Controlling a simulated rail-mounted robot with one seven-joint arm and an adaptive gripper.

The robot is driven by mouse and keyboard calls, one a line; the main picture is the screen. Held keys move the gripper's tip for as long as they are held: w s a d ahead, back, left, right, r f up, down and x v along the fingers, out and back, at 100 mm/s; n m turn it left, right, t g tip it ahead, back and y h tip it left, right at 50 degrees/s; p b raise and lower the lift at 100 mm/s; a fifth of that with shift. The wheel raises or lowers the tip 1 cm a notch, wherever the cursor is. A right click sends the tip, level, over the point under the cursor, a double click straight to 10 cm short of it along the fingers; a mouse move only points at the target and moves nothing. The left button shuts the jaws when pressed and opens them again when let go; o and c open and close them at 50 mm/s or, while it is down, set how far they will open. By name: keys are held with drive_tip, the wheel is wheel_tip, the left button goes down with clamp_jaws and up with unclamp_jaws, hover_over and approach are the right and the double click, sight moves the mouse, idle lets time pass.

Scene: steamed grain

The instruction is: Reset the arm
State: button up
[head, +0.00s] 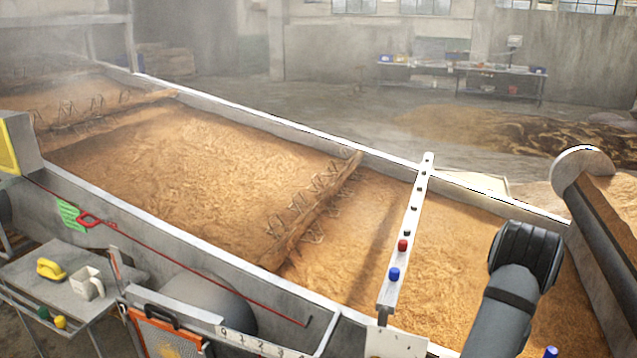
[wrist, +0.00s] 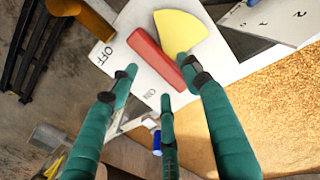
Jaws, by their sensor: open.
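My gripper (wrist: 160,84) has several green fingers, spread open with nothing held between them. In the wrist view it is over a white panel (wrist: 133,62) marked OFF at the left and ON lower down. A red bar-shaped lever (wrist: 152,50) lies slantwise across the panel beside a yellow fan-shaped plate (wrist: 182,28). The fingertips lie near the lever's lower end; I cannot tell whether any touches it. My dark arm (head: 513,280) shows at the lower right of the head view, but my gripper is not visible there.
A long trough (head: 230,105) of brown grain crosses the head view. A white bar (head: 410,235) with a red knob (head: 403,245) and a blue knob (head: 394,274) spans it.

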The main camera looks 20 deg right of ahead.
wheel_tip(320, 180, down, 4)
drive_tip(key=shift+f, duration=0.2)
drive_tip(key=shift+w+r, duration=0.1)
drive_tip(key=shift+r, duration=0.1)
